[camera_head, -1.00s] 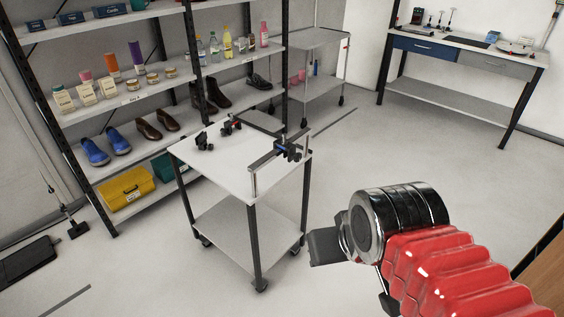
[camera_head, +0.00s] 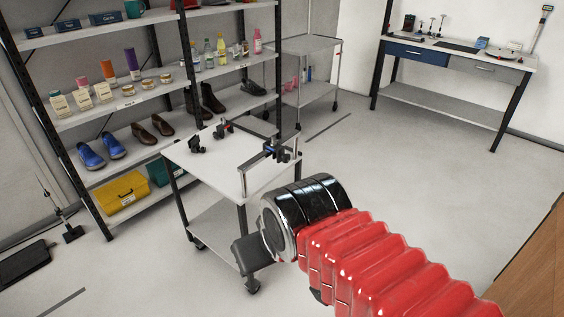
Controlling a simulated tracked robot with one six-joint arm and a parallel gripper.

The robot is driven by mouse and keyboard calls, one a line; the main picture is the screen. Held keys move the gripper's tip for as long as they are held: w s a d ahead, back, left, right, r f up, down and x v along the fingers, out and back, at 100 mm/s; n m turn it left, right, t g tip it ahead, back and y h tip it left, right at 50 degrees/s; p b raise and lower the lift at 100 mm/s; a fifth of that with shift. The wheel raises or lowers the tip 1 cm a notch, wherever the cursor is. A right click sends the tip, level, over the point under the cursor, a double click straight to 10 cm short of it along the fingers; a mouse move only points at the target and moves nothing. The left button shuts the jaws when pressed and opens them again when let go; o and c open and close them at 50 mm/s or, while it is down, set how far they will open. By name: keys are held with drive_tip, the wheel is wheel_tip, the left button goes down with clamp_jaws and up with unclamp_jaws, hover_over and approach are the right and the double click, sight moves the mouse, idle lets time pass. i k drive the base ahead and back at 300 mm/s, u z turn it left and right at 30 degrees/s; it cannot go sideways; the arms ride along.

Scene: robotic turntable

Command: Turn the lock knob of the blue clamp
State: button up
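The blue clamp (camera_head: 279,153) is a dark clamp with a small blue part, at the right edge of the white-topped cart (camera_head: 213,172). Its bar runs along the cart's edge. Its lock knob is too small to make out. My gripper (camera_head: 247,257) shows as a dark block at the end of my red-sleeved arm, in front of the cart and nearer to me. It appears lower in the picture than the clamp and apart from it. Its fingers cannot be made out.
A red-marked clamp (camera_head: 222,129) and a dark clamp (camera_head: 196,144) are farther back on the cart. A loaded shelf rack (camera_head: 120,107) stands behind. A grey trolley (camera_head: 306,92) and a workbench (camera_head: 440,97) are farther back right. The floor right of the cart is clear.

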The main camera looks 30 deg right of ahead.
sight(286, 159)
drive_tip(key=i, duration=1)
